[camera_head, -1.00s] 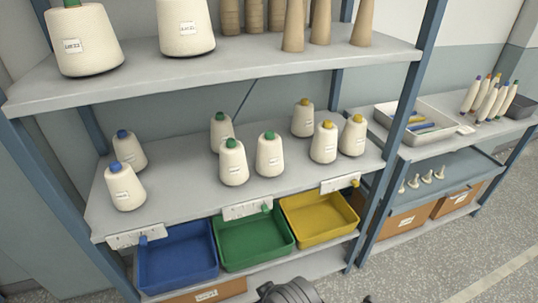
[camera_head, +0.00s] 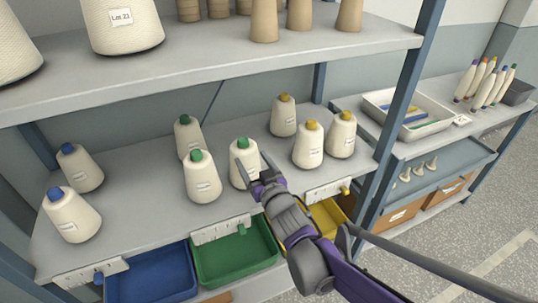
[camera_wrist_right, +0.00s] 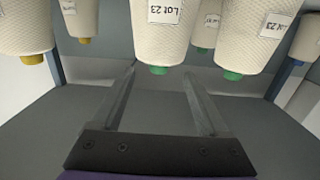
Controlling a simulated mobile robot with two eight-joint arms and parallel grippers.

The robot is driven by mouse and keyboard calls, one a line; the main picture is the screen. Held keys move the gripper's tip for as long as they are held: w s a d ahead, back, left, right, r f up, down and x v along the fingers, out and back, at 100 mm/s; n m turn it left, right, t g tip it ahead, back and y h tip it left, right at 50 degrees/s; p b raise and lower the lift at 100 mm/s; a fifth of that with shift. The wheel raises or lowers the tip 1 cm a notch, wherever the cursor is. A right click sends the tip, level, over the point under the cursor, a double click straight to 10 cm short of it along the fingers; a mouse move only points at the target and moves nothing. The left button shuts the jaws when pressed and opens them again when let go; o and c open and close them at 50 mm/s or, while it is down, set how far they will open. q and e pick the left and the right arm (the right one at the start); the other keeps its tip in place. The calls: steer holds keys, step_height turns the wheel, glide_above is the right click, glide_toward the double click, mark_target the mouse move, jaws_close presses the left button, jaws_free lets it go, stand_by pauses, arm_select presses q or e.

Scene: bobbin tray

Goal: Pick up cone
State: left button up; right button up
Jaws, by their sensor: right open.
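White yarn cones with coloured tips stand upright on the middle shelf (camera_head: 130,215). A green-tipped cone (camera_head: 241,178) is directly before my right gripper (camera_head: 257,168), whose open fingers partly cover it in the head view. In the inverted right wrist view the same cone (camera_wrist_right: 160,35) is centred just beyond the empty fingertips (camera_wrist_right: 160,76), its label reading Lot 23. Two other green-tipped cones, one nearer (camera_head: 202,180) and one behind (camera_head: 188,136), stand to its left. Yellow-tipped cones (camera_head: 308,148) stand to its right and blue-tipped cones (camera_head: 72,218) at far left. My left gripper is out of view.
Blue (camera_head: 150,275), green (camera_head: 235,252) and yellow (camera_head: 328,216) bins sit below the shelf's front edge. The upper shelf (camera_head: 200,75), holding larger cones and brown tubes, hangs above. A blue rack post (camera_head: 408,100) stands right. Clear shelf lies between blue and green cones.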

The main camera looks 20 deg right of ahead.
mark_target(245, 145)
steer(key=shift+w+d+r, duration=0.2)
steer(key=shift+w, duration=0.3)
steer(key=shift+w+r+t, duration=0.15)
steer(key=shift+w+t, duration=0.15)
steer(key=w, duration=0.4)
steer(key=shift+a, duration=0.25)
steer(key=w+p, duration=0.1)
steer(key=w, duration=0.5)
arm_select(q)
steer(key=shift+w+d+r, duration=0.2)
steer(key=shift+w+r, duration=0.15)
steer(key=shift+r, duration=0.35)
arm_select(e)
steer(key=shift+s, duration=0.1)
steer(key=shift+s, duration=0.1)
jaws_close()
